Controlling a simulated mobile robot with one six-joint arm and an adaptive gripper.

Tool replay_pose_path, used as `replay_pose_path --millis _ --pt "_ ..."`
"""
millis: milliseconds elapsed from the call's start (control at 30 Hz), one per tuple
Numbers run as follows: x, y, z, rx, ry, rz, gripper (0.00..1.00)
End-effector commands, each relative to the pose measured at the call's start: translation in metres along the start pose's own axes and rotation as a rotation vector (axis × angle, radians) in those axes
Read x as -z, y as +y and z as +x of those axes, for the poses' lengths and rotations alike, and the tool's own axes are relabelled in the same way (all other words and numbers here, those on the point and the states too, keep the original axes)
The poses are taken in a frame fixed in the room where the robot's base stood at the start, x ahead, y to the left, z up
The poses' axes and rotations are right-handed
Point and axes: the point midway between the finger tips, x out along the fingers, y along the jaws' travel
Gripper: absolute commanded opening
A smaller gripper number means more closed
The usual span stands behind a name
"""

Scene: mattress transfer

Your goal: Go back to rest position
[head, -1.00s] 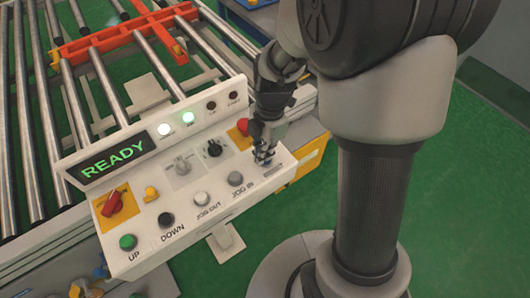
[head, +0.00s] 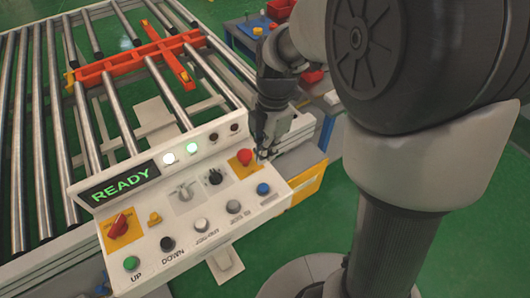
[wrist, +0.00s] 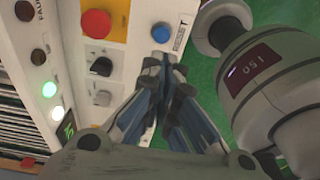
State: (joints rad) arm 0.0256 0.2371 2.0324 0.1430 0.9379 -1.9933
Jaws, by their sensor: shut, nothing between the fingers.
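My gripper (head: 265,153) hangs at the right end of the control panel (head: 215,229), beside the red emergency button (head: 244,157) and above the blue button (head: 263,189). In the wrist view its fingers (wrist: 168,68) are together and empty, with the blue button (wrist: 161,33) just beyond the tips. I cannot tell the exact gap, but the blue button shows uncovered in the head view. The panel display (head: 119,185) reads READY, and two lamps above the switches glow, one white and one green.
A roller conveyor (head: 38,130) with an orange-red frame (head: 130,62) lies behind the panel. A blue table (head: 245,35) with red bins stands at the back. The panel carries a red rotary switch (head: 118,226) and several buttons. Green floor is open at the right.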

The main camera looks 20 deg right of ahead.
Motion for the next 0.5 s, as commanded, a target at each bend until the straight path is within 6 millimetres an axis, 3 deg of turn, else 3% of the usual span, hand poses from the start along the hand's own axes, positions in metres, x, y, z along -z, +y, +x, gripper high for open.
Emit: replay_pose_path --millis 367,500 --pt "0.000 -0.001 -0.002 -0.003 -0.002 0.011 0.00" --pt "0.005 -0.012 -0.020 -0.040 -0.021 0.144 0.00"
